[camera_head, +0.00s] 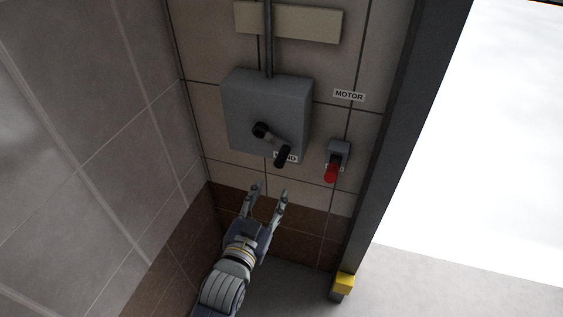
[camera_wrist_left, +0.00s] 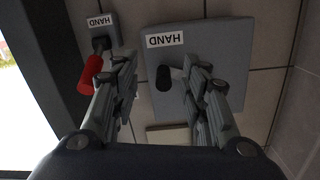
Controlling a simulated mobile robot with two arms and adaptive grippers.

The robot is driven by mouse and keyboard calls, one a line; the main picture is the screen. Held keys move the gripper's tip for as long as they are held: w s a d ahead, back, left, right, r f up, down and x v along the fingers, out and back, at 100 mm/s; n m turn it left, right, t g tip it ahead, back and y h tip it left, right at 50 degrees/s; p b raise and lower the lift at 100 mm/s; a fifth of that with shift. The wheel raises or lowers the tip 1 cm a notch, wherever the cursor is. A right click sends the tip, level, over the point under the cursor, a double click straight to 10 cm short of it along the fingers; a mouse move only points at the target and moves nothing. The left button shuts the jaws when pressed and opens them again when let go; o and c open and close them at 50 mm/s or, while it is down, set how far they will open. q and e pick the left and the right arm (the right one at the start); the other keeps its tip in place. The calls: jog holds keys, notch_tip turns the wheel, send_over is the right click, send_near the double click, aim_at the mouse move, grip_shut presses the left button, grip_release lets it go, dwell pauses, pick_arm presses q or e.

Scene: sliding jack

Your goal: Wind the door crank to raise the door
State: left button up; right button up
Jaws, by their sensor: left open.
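The door crank (camera_head: 270,141) is a black hub with an arm and a black handle (camera_head: 283,156), mounted on a grey wall box (camera_head: 240,98). The handle points down and to the right in the head view and partly covers a "HAND" label. My left gripper (camera_head: 269,190) is open and empty, just below the crank handle and apart from it. In the left wrist view the black handle (camera_wrist_left: 164,78) shows between the two open fingers (camera_wrist_left: 168,72), beyond them. The crank's arm is partly hidden there by a finger. My right gripper is not in view.
A small grey switch box with a red lever (camera_head: 331,172) sits right of the crank, under a "MOTOR" label (camera_head: 349,95). A dark door post (camera_head: 394,130) with a yellow block (camera_head: 344,283) stands further right, beside a bright opening. A tiled wall (camera_head: 75,130) closes off the left.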

aim_at(286, 147)
pick_arm(q)
jog(key=shift+t, duration=0.4)
jog(key=w+d+r, duration=0.1)
jog(key=w, duration=0.2)
jog(key=w+d+r, duration=0.1)
jog(key=w, duration=0.2)
jog(key=w+d+r, duration=0.1)
jog(key=w+r, duration=0.1)
jog(key=w, duration=0.2)
jog(key=shift+d+p, duration=0.15)
jog(key=shift+p, duration=0.2)
grip_shut()
